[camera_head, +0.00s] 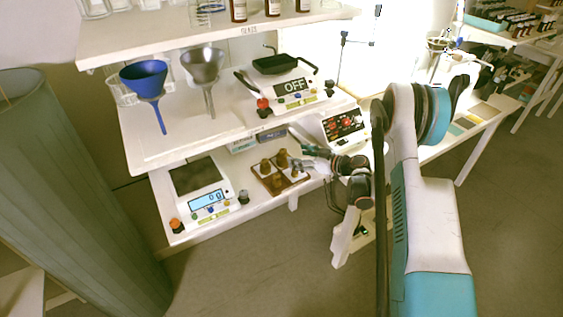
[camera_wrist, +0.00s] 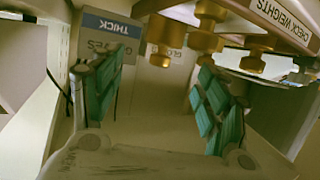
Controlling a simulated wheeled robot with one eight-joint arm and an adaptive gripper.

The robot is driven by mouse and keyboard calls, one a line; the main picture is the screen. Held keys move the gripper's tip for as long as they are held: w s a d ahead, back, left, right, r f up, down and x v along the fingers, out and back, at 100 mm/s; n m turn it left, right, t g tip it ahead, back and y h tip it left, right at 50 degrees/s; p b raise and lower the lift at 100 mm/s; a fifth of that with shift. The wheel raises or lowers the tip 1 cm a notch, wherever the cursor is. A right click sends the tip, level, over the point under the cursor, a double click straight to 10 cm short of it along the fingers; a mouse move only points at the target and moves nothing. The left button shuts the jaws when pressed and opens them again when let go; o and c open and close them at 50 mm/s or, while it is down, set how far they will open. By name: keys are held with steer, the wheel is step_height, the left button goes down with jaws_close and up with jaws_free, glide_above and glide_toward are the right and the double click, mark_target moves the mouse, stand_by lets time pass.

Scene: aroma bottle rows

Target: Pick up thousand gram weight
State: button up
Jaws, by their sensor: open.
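Several brass check weights (camera_head: 282,159) stand upright on a wooden-edged tray (camera_head: 268,184) on the lower shelf. They differ in size; no gram markings are readable, so I cannot tell for sure which is the thousand gram one. My gripper (camera_head: 306,157) is at the right side of the tray, close to the weights. In the wrist view my gripper (camera_wrist: 156,88) has its two teal-padded fingers wide apart with nothing held between them. The brass weights (camera_wrist: 205,40) appear upside down at the top, beyond the fingertips. The tray's edge (camera_wrist: 285,22) carries a "CHECK WEIGHTS" label.
A digital balance (camera_head: 198,183) stands left of the tray. Glove boxes (camera_wrist: 108,36) stand behind the weights. The upper shelf (camera_head: 170,150) overhangs, with funnels and another balance (camera_head: 290,88). A control box (camera_head: 343,124) stands to the right. Open floor lies in front.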

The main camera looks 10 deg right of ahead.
mark_target(286, 154)
steer(key=x, duration=0.3)
steer(key=shift+w+a+f+b, duration=0.1)
steer(key=shift+w+a+b, duration=0.05)
steer(key=shift+b, duration=0.2)
steer(key=b+x, duration=0.2)
steer(key=x, duration=0.3)
steer(key=shift+a+f+b, duration=0.1)
steer(key=shift+f+b, duration=0.05)
steer(key=shift+b, duration=0.15)
jaws_close()
